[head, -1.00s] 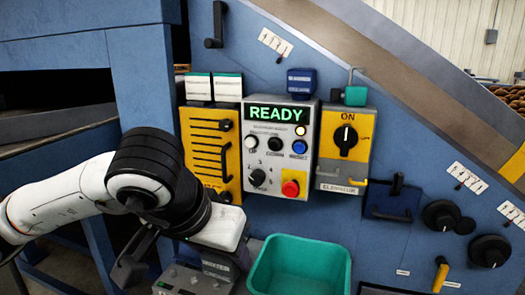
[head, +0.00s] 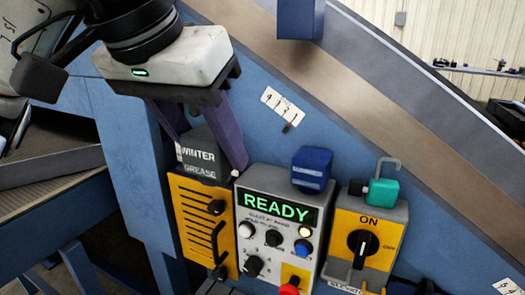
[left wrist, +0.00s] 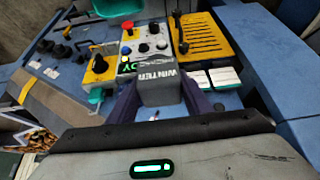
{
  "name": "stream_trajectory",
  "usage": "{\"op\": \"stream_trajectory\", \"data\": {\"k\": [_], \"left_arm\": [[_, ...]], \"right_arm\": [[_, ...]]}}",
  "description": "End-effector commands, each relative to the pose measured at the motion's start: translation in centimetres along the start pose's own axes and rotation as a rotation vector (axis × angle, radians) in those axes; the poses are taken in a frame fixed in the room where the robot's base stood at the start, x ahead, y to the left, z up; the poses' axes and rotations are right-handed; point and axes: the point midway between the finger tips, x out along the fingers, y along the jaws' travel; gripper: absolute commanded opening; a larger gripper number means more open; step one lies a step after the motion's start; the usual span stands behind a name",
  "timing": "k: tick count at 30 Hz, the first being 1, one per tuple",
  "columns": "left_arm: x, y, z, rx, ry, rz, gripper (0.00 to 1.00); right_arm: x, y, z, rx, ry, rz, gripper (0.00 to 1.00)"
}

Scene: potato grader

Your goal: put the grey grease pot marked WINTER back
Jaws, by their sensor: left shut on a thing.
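The grey grease pot (head: 203,155), lettered WINTER GREASE, is between the fingers of my left gripper (head: 196,130). The gripper is shut on it. In the head view the pot is tilted and appears just over the top of the yellow slotted panel (head: 190,205); I cannot tell whether it touches it. The left wrist view shows the pot (left wrist: 158,88) between the purple fingers, with two white boxes with green edges (left wrist: 212,79) beside it. The pot and gripper hide those boxes in the head view. My right gripper is not in view.
Right of the pot is the control box (head: 250,213) with its READY display and buttons. A blue block (head: 312,168) sits on top of it. A yellow ON switch panel (head: 365,232) with a teal hooked item (head: 382,191) stands further right. A blue box (head: 301,18) juts out above.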

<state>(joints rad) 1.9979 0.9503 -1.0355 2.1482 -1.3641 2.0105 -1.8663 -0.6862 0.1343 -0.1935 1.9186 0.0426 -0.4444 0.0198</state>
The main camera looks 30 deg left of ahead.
Motion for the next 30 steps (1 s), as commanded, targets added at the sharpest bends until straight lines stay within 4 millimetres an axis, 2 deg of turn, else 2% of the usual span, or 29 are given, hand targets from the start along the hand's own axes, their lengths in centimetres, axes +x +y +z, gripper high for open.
{"op": "stream_trajectory", "data": {"k": [9,17,18,21,30], "left_arm": [[4.3,0.1,-7.4,-0.002,-0.005,0.002,0.16],[6.7,0.0,-12.2,-0.001,-0.001,-0.001,0.16],[7.7,-0.1,-11.4,0.002,-0.001,-0.002,0.16],[8.8,0.0,-10.7,0.002,0.000,-0.002,0.16],[10.8,0.0,-9.5,0.001,0.001,-0.001,0.16]], "right_arm": [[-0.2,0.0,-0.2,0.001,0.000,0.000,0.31],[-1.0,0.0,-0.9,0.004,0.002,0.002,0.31],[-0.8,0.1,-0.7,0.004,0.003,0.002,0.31],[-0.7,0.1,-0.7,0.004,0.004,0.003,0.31],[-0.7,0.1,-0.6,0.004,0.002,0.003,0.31]]}}
